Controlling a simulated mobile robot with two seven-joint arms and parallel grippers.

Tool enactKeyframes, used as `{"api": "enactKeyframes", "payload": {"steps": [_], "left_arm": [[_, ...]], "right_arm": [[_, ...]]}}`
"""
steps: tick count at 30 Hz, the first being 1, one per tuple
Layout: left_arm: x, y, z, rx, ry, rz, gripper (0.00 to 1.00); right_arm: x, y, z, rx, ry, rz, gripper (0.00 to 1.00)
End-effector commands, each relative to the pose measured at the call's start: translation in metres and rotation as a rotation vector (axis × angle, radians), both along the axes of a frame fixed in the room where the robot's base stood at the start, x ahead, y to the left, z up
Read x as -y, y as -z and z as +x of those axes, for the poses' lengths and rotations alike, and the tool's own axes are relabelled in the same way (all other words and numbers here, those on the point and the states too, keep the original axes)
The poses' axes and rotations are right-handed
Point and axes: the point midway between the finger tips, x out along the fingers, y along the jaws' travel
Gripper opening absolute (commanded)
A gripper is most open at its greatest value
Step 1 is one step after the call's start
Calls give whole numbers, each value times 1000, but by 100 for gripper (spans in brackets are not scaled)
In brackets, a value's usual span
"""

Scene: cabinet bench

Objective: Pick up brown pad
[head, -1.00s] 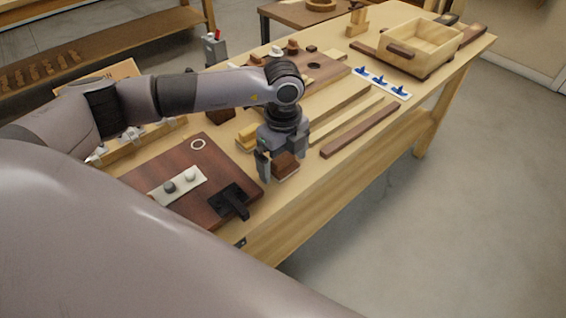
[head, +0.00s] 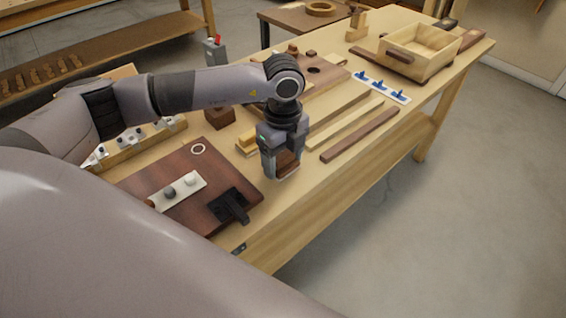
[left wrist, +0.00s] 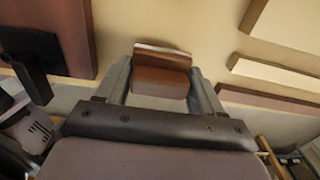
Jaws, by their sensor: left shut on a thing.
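The brown pad (head: 287,161) is a small reddish-brown block with a pale edge, at the bench's front edge. In the left wrist view the pad (left wrist: 162,74) sits between the two fingers, with one finger on each side. My left gripper (head: 284,168) points down and is shut on the pad. The fingers hide part of the pad in the head view, and I cannot tell whether it touches the bench top. My right gripper is not in view.
A dark brown board (head: 165,170) with a black clamp-like piece (head: 231,204) lies left of the gripper. Wooden strips (head: 360,134) lie to the right. A wooden box (head: 422,48) stands at the far right end. The floor beyond the front edge is clear.

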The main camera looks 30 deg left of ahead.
Motion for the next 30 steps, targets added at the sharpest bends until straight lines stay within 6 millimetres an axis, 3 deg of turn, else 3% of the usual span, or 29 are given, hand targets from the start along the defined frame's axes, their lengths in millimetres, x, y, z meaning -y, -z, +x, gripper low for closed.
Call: {"api": "enactKeyframes", "payload": {"steps": [12, 18, 24, 30], "left_arm": [[0, -106, 1, 7, 1, -1, 37], [0, -149, 1, 5, -1, -1, 37], [0, -173, 1, 3, -1, 0, 37], [0, -180, 0, 2, -1, 0, 37]], "right_arm": [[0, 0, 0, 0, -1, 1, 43], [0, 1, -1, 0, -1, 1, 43], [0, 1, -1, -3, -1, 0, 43], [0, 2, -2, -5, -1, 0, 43]]}}
